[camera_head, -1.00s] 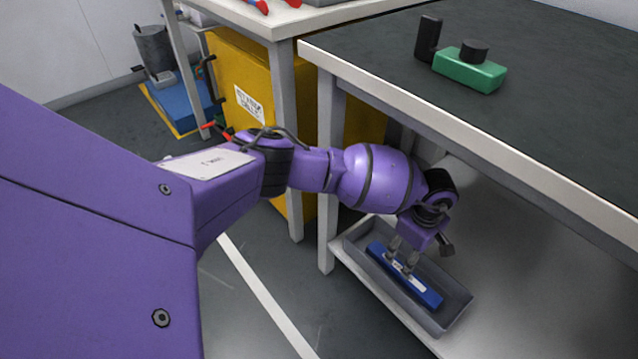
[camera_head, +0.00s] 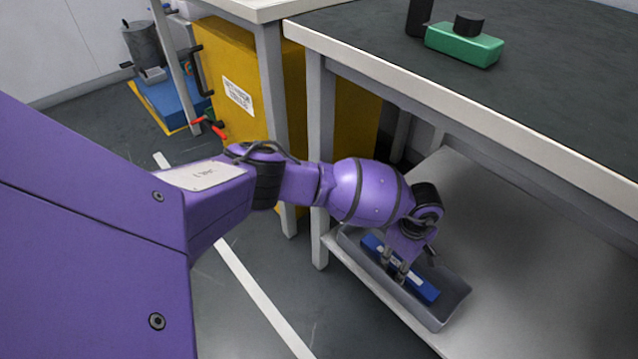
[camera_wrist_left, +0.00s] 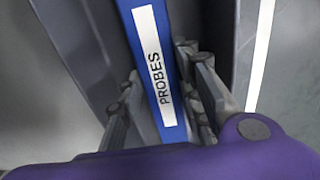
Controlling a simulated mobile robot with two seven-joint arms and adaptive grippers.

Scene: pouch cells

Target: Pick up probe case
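The probe case is a long blue box with a white label reading PROBES. It lies in a grey tray (camera_head: 447,318) on the low shelf, and its right end (camera_head: 428,291) shows in the head view. In the left wrist view the case (camera_wrist_left: 158,75) runs lengthwise between the fingers. My left gripper (camera_head: 395,270) is down at the middle of the case, one finger on each side. It looks open, with a narrow gap at the left finger in the wrist view (camera_wrist_left: 158,98); contact on the right side is unclear. My right gripper is out of view.
The dark bench top (camera_head: 560,105) is above the shelf, its pale front edge close over my left arm. A green box (camera_head: 462,46) stands on it. A table leg (camera_head: 320,170) stands beside my arm. A yellow cabinet (camera_head: 222,60) is behind. The shelf right of the tray is clear.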

